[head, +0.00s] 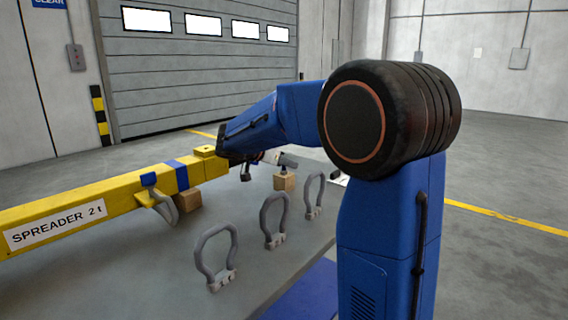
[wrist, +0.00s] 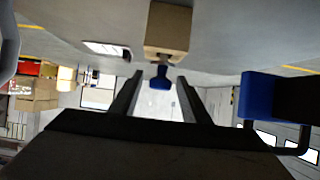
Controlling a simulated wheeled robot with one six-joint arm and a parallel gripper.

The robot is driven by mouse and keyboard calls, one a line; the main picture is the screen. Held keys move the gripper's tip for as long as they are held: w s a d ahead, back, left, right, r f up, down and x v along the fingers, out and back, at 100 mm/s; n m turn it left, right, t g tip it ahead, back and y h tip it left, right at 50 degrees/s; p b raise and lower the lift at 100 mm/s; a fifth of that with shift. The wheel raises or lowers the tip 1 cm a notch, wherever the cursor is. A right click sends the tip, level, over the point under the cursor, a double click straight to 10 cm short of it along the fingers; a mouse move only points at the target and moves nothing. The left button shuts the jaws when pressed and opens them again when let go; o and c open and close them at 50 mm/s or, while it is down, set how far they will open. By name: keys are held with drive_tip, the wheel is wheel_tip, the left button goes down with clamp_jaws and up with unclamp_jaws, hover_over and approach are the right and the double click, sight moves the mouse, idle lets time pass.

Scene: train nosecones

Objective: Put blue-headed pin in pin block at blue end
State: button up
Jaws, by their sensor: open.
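The blue-headed pin (wrist: 160,78) shows in the upside-down wrist view with its head facing me and its shank toward the wooden block. In the head view its grey shank (head: 290,160) lies roughly level over the small wooden block (head: 284,182). My gripper (wrist: 157,95) is open. Its two dark fingers stand either side of the blue head in the wrist view; contact cannot be told. In the head view the gripper (head: 250,166) is small and partly hidden by my arm. The yellow spreader beam (head: 112,192) has a blue band (head: 177,175). I cannot clearly identify the pin block.
Three grey shackles (head: 215,257) stand in a row on the grey tabletop in front. Another wooden block (head: 187,200) sits under the beam, beside a hanging grey loop (head: 164,208). A blue mat (head: 305,294) lies near the front. Tabletop between shackles and beam is clear.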

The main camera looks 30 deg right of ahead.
drive_tip(key=shift+r, duration=0.1)
drive_tip(key=v, duration=1.2)
drive_tip(key=shift+a, duration=0.1)
